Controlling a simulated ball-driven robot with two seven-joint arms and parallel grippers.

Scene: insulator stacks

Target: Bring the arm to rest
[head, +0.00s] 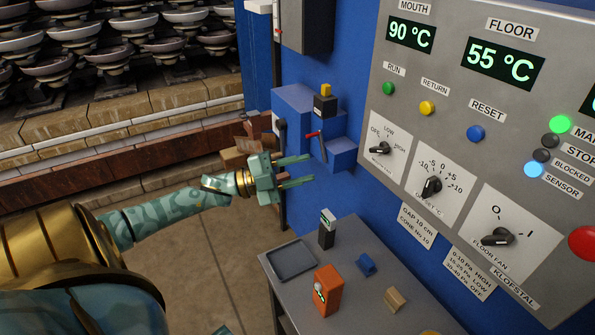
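My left arm (168,212), teal and gold, reaches in from the left side of the head view. My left gripper (312,168) is open, its two teal fingers apart and pointing right. Nothing shows between the fingers. It hangs in the air in front of the blue wall, just below and left of a small red-handled lever (314,134); I cannot tell the exact gap. My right gripper does not show.
A grey table (345,262) at the bottom holds a shallow tray (292,260), an orange box (327,290), a dark upright device (327,229), a blue piece (366,264) and a tan block (395,299). A grey control panel (440,95) fills the right. Insulator stacks (110,50) stand behind.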

